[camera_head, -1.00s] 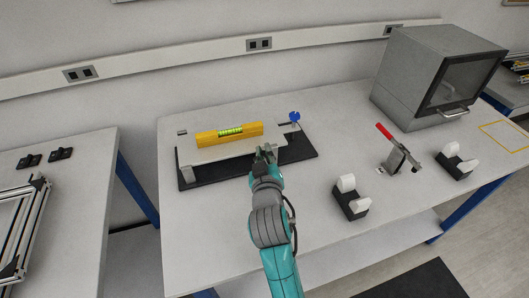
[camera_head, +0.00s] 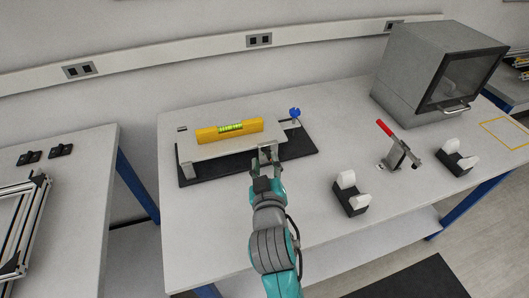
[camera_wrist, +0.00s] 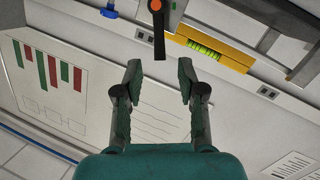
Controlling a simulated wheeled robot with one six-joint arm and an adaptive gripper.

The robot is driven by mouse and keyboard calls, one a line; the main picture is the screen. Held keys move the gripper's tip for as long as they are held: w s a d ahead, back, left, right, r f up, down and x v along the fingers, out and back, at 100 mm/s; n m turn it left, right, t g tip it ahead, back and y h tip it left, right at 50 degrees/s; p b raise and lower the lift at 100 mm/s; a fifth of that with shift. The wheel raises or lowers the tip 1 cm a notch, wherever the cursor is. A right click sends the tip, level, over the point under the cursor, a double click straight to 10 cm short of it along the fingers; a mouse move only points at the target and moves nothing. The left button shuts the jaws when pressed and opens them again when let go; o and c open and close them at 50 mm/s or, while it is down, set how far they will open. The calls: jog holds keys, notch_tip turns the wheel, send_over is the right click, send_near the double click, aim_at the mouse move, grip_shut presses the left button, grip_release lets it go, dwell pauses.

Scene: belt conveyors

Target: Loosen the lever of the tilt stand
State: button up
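The tilt stand has a pale plate (camera_head: 215,150) over a black base (camera_head: 300,146). A yellow spirit level (camera_head: 230,131) with a green vial lies on the plate; it also shows in the wrist view (camera_wrist: 228,57). A blue knob (camera_head: 295,112) is at the stand's right end. A black lever with an orange spot at its pivot (camera_wrist: 158,30) hangs at the stand's front in the wrist view. My gripper (camera_wrist: 160,75) is open and empty, its fingers on either side below the lever's end, apart from it. In the head view my gripper (camera_head: 263,168) is at the stand's front edge.
To the right stand a red-handled toggle clamp (camera_head: 397,150), two black holders with white blocks (camera_head: 348,190) (camera_head: 455,158) and a grey box with a glass door (camera_head: 425,80). The table front between my arm and the holders is clear.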

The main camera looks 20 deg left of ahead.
jog(key=v, duration=0.6)
jog(key=shift+s+d, duration=0.1)
jog(key=shift+s, duration=0.05)
dwell(0.3)
